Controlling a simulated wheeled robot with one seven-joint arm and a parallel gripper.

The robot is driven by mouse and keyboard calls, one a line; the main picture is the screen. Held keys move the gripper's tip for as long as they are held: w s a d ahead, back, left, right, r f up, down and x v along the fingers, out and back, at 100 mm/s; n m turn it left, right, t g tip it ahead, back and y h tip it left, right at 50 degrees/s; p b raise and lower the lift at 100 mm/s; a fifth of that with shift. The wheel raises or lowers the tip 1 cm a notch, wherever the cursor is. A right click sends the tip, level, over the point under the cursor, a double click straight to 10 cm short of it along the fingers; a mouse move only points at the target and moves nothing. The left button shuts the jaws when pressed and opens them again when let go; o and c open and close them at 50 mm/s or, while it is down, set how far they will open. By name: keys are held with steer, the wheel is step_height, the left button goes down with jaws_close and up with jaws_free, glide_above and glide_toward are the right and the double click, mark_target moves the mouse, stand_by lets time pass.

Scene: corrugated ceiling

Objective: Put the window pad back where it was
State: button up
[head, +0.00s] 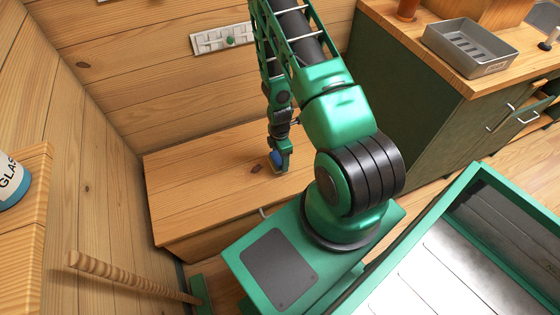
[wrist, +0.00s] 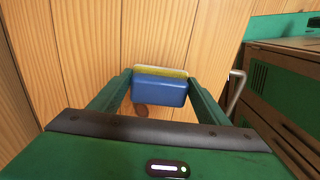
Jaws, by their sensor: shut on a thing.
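The window pad looks like a small block, blue with a yellow layer. In the wrist view the pad (wrist: 160,89) sits between the two fingers of my gripper (wrist: 158,84), which is shut on it. In the head view my gripper (head: 278,163) hangs down over the low wooden bench, with a bit of the blue pad (head: 276,157) showing at its fingertips. The pad is at or just above the bench top (head: 200,180); I cannot tell whether it touches. Part of the pad is hidden by the fingers.
A counter at the right holds a grey metal tray (head: 470,46). A bottle marked GLASS (head: 12,182) stands at the left edge. A wooden rod (head: 130,276) leans at lower left. The bench top around my gripper is clear.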

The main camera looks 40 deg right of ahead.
steer(key=shift+f, duration=1.3)
steer(key=o, duration=0.9)
steer(key=shift+f, duration=0.1)
